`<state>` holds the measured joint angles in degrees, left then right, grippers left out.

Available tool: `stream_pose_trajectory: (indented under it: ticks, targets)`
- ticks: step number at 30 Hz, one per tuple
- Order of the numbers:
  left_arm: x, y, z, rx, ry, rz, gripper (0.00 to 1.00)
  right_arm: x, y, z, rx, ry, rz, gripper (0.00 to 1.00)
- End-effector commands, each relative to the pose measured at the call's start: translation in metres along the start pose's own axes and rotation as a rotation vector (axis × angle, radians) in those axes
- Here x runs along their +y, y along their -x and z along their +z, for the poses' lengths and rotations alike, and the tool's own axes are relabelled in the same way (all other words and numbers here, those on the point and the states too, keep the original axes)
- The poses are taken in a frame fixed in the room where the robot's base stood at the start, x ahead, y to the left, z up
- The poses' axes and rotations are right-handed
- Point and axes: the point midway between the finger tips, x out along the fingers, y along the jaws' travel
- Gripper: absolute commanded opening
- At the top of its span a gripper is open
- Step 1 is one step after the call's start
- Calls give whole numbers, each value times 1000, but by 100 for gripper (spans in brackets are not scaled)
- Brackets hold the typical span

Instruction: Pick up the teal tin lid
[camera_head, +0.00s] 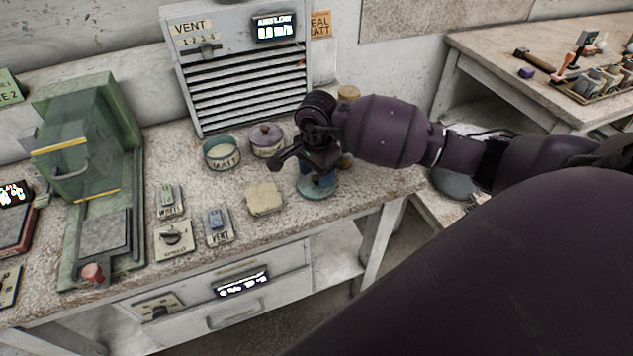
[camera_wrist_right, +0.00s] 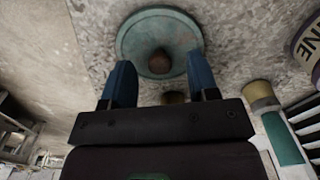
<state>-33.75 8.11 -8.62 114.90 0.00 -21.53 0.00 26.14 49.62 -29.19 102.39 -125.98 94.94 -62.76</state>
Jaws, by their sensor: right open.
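The teal tin lid (camera_wrist_right: 135,42) lies flat on the stone worktop, with a round brown knob (camera_wrist_right: 159,62) at its centre. In the head view the lid (camera_head: 318,191) shows only in part, under my right gripper (camera_head: 319,176). My right gripper is open and empty. In the right wrist view its two blue fingers (camera_wrist_right: 159,68) stand apart on either side of the knob's line, pointing at the lid. I cannot tell whether they touch it. My left gripper is not in view.
An open teal tin (camera_head: 222,155) marked MATT and a purple lidded tin (camera_head: 267,140) stand left of my gripper. A pale sponge-like block (camera_head: 264,199) lies close by. The slatted vent unit (camera_head: 245,85) stands behind. A green machine (camera_head: 85,150) stands at the left.

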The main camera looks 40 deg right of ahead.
Motion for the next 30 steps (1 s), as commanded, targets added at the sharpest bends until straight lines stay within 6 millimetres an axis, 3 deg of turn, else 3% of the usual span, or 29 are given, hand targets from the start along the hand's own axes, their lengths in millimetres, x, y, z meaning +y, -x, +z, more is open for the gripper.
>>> stream_pose_trajectory:
  ticks: [3, 11, 21, 30]
  targets:
    - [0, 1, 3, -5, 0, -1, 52, 0, -9, 0, -1, 1, 1, 54]
    - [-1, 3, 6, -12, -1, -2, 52, 0, -11, 0, 1, 2, 0, 54]
    - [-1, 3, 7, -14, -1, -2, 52, 0, -11, 0, 0, 2, 1, 4]
    - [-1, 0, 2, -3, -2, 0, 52, 0, -10, 0, 0, 2, 0, 1]
